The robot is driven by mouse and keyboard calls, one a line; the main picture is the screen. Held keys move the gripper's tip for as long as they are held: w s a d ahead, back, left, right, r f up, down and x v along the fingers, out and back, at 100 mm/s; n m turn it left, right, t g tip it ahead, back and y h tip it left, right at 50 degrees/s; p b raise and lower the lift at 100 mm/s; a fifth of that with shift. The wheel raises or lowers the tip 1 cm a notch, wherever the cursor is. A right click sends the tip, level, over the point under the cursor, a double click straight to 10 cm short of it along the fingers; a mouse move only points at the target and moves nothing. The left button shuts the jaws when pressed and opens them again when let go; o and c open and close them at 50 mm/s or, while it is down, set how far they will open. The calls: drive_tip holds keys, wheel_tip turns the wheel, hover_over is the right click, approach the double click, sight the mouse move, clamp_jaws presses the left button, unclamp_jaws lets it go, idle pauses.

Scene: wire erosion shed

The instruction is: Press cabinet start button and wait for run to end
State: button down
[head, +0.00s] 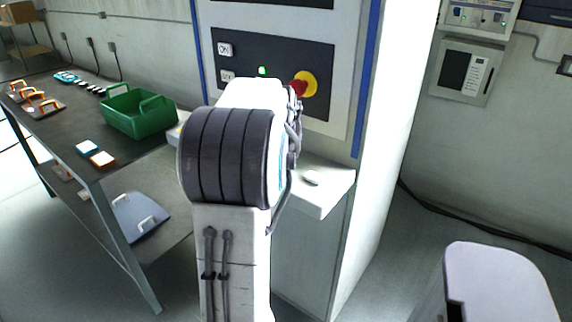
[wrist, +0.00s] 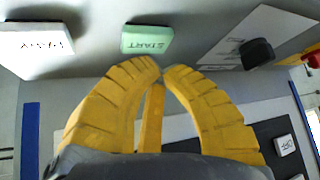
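In the wrist view, a pale green button (wrist: 147,39) marked START sits on a grey panel, just beyond my fingertips. My gripper (wrist: 162,68) has yellow ribbed fingers drawn together, their tips nearly meeting, with nothing visible between them. I cannot tell whether a tip touches the button. In the head view, the cabinet (head: 343,60) stands ahead with a dark control panel (head: 240,44). A small green light (head: 262,71) glows there beside a red stop knob on a yellow disc (head: 305,84). My arm hides the gripper and START button in this view.
In the wrist view, a white lettered block (wrist: 38,48) and a black knob (wrist: 257,53) flank the button. A bench (head: 60,128) with a green basket (head: 138,113) stands left. A white ledge (head: 325,195) juts from the cabinet. Floor shows to the right.

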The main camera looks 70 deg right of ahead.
drive_tip(key=shift+f, duration=0.2)
drive_tip(key=shift+f+b, duration=0.2)
drive_tip(key=shift+b, duration=0.15)
drive_tip(key=shift+f+b, duration=0.35)
drive_tip(key=shift+f, duration=0.05)
idle(0.5)
drive_tip(key=shift+r, duration=0.1)
idle(0.4)
drive_tip(key=shift+r+p, duration=0.7)
drive_tip(key=shift+r, duration=0.1)
drive_tip(key=shift+r+p, duration=2)
drive_tip(key=shift+r, duration=0.5)
